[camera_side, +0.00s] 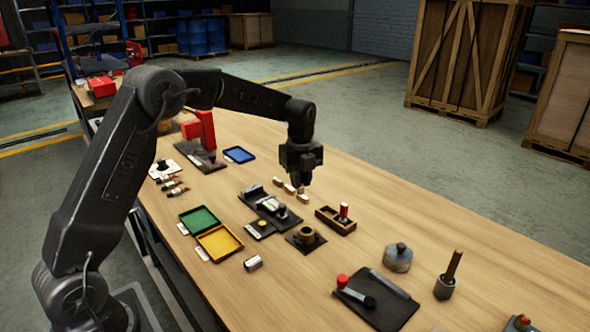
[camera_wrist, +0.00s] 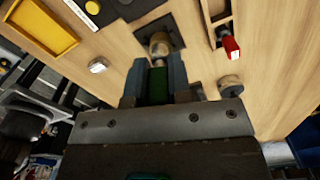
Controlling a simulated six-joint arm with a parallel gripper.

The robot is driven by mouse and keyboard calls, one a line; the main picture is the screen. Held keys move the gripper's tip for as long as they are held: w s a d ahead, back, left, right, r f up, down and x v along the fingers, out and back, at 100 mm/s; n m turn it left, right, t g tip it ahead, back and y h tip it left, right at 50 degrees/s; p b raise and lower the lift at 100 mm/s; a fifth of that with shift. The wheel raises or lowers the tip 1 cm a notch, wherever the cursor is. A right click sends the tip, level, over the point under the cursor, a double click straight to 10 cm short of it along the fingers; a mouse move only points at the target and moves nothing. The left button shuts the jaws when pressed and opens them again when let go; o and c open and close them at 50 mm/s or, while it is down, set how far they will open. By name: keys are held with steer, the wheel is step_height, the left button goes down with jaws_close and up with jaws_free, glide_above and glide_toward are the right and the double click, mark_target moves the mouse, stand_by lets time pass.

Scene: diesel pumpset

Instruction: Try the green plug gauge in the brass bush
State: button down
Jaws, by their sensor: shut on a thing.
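In the wrist view, my gripper (camera_wrist: 158,66) is shut on the green plug gauge (camera_wrist: 158,88). The green body sits between the two fingers, with a pale metal end towards the fingertips. The brass bush (camera_wrist: 159,42) appears just beyond the fingertips, on a dark square plate. In the side view the bush (camera_side: 305,235) stands on its plate on the bench. My gripper (camera_side: 303,182) points down above the bench, behind the bush and apart from it. The green body cannot be made out in the side view.
A wooden rack (camera_side: 335,222) with a red-handled gauge (camera_side: 343,210) stands right of the bush. A dark fixture (camera_side: 270,205) and small brass pieces (camera_side: 279,181) lie to the left. Green (camera_side: 199,219) and yellow (camera_side: 219,241) trays are farther left.

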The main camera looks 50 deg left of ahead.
steer(key=d+m, duration=0.1)
steer(key=s+d, duration=0.1)
steer(key=d, duration=0.1)
steer(key=s+d+m, duration=0.1)
steer(key=d, duration=0.1)
steer(key=shift+s+d+f+m, duration=0.1)
steer(key=shift+s+f+m, duration=0.15)
steer(key=shift+m, duration=0.05)
steer(key=shift+f, duration=3.1)
steer(key=shift+f, duration=1.4)
steer(key=shift+r, duration=0.7)
stand_by(0.9)
steer(key=shift+r, duration=0.35)
steer(key=shift+r, duration=0.35)
steer(key=shift+r, duration=0.7)
